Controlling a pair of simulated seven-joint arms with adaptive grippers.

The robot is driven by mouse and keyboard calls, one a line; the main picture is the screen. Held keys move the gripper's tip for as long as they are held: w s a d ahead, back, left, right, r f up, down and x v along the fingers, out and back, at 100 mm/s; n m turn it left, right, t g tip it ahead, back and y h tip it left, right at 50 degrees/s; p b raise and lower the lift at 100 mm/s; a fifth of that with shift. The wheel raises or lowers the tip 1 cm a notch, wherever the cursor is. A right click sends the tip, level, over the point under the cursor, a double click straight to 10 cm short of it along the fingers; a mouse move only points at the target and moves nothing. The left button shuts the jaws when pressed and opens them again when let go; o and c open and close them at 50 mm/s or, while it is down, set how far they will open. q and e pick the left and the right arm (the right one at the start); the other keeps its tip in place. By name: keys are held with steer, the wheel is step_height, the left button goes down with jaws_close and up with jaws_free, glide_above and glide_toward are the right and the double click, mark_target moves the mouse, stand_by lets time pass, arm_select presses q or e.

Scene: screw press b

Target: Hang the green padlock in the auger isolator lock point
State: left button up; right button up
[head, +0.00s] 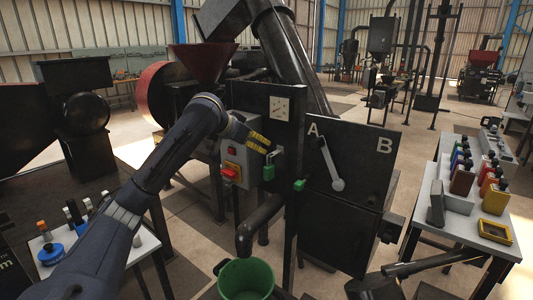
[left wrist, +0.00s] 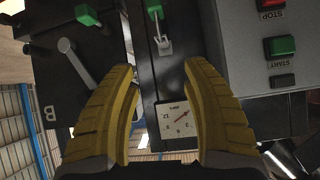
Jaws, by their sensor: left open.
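The green padlock (head: 268,172) is at the dark machine panel, below a small pale metal piece (head: 273,154). In the left wrist view the padlock (left wrist: 154,8) shows at the top edge, with the metal loop and bracket (left wrist: 163,44) beside it. It appears to hang there; I cannot tell whether its shackle passes through the lock point. My left gripper (head: 262,142) is open, its yellow fingers just above the padlock. In the left wrist view the fingers (left wrist: 161,68) stand apart with nothing between them. My right gripper is not in view.
A grey box (head: 240,155) with red and green controls stands left of the padlock. A lever (head: 332,167) and another green piece (head: 299,185) are to the right. A green bucket (head: 246,280) stands below. A side table at right holds several coloured padlocks (head: 462,180).

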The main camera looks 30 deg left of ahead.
mark_target(269, 167)
arm_select(q)
steer(key=w+f+n+g, duration=0.1)
steer(key=w+f, duration=0.9)
steer(key=f, duration=0.5)
steer(key=shift+d+n+g+y, duration=0.3)
steer(key=shift+g, duration=0.1)
jaws_close()
stand_by(0.4)
stand_by(0.5)
